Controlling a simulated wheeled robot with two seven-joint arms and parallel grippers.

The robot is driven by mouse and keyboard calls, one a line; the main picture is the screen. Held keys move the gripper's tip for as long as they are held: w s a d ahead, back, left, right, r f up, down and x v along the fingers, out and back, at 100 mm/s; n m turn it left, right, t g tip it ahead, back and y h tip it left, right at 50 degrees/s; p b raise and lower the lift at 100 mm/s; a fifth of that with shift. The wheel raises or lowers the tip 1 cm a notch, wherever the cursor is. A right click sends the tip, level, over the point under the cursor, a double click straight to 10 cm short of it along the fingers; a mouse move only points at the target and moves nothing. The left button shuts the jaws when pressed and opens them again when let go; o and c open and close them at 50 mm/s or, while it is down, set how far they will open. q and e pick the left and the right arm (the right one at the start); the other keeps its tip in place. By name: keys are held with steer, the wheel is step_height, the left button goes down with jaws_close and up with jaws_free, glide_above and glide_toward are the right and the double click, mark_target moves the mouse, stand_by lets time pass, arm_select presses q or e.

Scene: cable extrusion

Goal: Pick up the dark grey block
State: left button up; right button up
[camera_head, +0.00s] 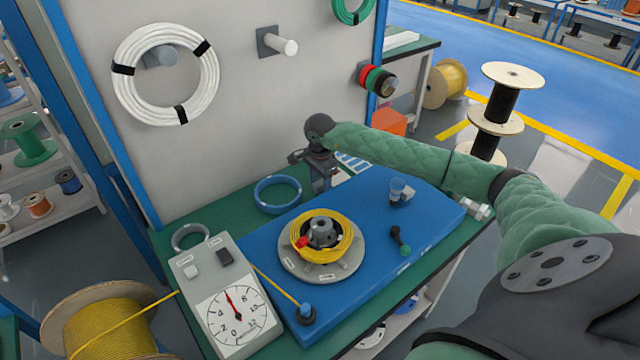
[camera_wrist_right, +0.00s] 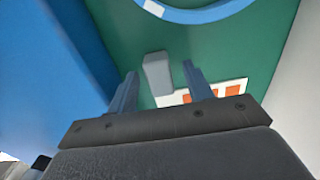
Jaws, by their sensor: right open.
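A grey block (camera_wrist_right: 156,68) lies on the green table top (camera_wrist_right: 105,55) in the right wrist view, between and just beyond my fingertips. It looks mid-grey there, and it is hidden behind my gripper in the head view. My right gripper (camera_wrist_right: 162,80) is open, with one finger on each side of the block in the picture. I cannot tell whether the fingers touch it. In the head view my right gripper (camera_head: 320,186) points down over the back of the green bench, behind the blue board. My left gripper is not in view.
A blue ring (camera_head: 277,195) lies left of my gripper. The blue board (camera_head: 345,290) carries a yellow cable spool (camera_head: 320,240) and a small cup (camera_head: 397,188). A white card with orange patches (camera_wrist_right: 228,90) lies close to the block. The grey panel (camera_head: 240,100) stands behind.

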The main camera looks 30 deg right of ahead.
mark_target(320, 182)
steer(key=shift+f, duration=0.3)
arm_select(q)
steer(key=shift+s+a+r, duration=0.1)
arm_select(e)
steer(key=shift+c, duration=0.4)
steer(key=c, duration=1)
